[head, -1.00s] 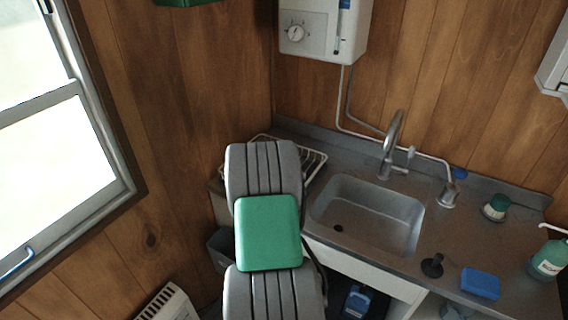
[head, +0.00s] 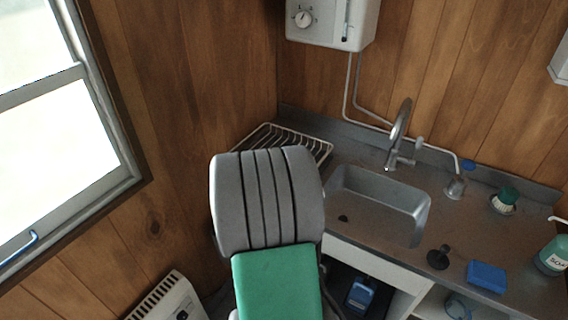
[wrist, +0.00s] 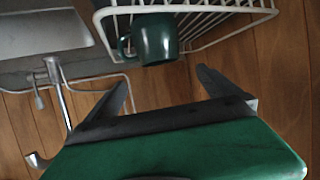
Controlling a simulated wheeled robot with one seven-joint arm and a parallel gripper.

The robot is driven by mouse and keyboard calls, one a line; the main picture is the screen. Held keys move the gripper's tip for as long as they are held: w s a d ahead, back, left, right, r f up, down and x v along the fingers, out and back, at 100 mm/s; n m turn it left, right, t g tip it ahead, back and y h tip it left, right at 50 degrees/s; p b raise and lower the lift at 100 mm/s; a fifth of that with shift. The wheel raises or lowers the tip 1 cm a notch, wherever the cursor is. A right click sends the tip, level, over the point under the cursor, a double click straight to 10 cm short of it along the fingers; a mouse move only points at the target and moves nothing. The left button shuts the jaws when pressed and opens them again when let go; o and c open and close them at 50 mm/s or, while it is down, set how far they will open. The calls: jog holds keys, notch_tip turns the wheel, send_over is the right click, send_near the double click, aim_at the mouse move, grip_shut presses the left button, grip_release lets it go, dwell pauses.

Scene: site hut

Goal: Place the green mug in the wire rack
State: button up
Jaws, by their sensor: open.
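The green mug (wrist: 155,38) shows in the wrist view, with its handle to the left. It appears to stand within the wire rack (wrist: 225,13), against the white wires; its exact contact with them is unclear. My gripper (wrist: 168,88) is open and empty, its two fingers apart, with the mug beyond the fingertips and clear of them. In the head view the rack (head: 318,145) shows at the back left of the counter, partly hidden by my arm. The mug and gripper are hidden there.
The sink (head: 380,200) and tap (head: 398,140) lie right of the rack. A blue sponge (head: 487,276), a dark plunger-like item (head: 438,258), a brush (head: 504,200) and a soap bottle (head: 552,256) stand on the right counter. A wall heater (head: 330,22) hangs above.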

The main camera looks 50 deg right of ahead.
jog(key=w+a+r+n+t+y, duration=0.1)
jog(key=w+a+n+y, duration=0.2)
jog(key=a, duration=0.8)
jog(key=w+a+r+n+y, duration=0.2)
jog(key=w+a+y, duration=0.15)
jog(key=a, duration=0.75)
jog(key=s+a+n+g+y, duration=0.1)
jog(key=s+a, duration=0.4)
jog(key=a, duration=0.6)
jog(key=s+a+n+g+y, duration=0.2)
jog(key=s+a+n+y, duration=0.2)
jog(key=a, duration=0.8)
jog(key=s+n, duration=0.1)
jog(key=n, duration=0.1)
jog(key=shift+a+r+n+y, duration=0.2)
jog(key=shift+r+n+y, duration=0.1)
jog(key=shift+r+y, duration=0.1)
